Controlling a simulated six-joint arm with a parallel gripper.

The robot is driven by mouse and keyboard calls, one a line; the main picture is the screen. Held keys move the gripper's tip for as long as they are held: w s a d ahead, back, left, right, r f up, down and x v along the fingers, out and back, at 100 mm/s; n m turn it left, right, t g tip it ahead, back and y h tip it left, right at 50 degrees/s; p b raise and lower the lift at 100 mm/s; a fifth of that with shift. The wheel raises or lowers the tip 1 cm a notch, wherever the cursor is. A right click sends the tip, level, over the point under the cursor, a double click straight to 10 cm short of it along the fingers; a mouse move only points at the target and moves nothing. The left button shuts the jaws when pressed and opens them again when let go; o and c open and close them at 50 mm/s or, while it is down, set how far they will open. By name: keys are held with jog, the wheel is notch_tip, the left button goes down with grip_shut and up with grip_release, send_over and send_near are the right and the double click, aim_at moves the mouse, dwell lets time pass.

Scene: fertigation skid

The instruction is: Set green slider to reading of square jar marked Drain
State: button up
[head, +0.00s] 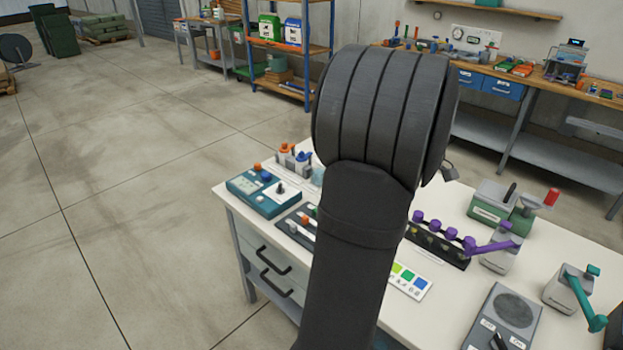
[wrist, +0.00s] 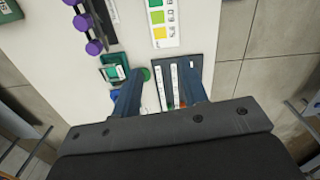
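The dark slider panel (head: 291,232) is partly hidden behind my arm in the head view, where white, orange and green caps show on it. In the wrist view the slider panel (wrist: 192,66) lies below my gripper (wrist: 162,76), with pale slots and small orange and green bits near the right finger. My gripper is open, its two fingers apart with nothing held between them. A square green-topped vessel (wrist: 114,72) stands left of the left finger, with a round green top (wrist: 145,74) beside that finger. No Drain mark or jar reading is legible.
A colour card (head: 410,281) and a purple-knobbed manifold (head: 437,243) lie right of my arm. A teal control box (head: 262,191) stands at the table's left edge. A grey device (head: 505,318) and a teal-levered valve (head: 568,290) occupy the right side.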

jog(key=w+a+f+n+t+h, duration=0.1)
jog(key=w+a+f+n, duration=0.1)
jog(key=w+a+n, duration=0.55)
jog(key=w+a+f+n+t+h, duration=0.15)
jog(key=w+a+n, duration=0.25)
jog(key=a, duration=0.6)
jog(key=w+a+f+n+t, duration=0.1)
jog(key=w+a+f+n, duration=0.2)
jog(key=w+a+n, duration=0.45)
jog(key=w+d+f, duration=0.1)
jog(key=f, duration=0.4)
jog(key=w+d+f+m, duration=0.1)
jog(key=f, duration=0.4)
jog(key=d+f+m, duration=0.1)
jog(key=f, duration=0.4)
jog(key=shift+w+d+f, duration=0.3)
jog(key=shift+w+d, duration=0.05)
jog(key=shift+w, duration=0.05)
grip_shut()
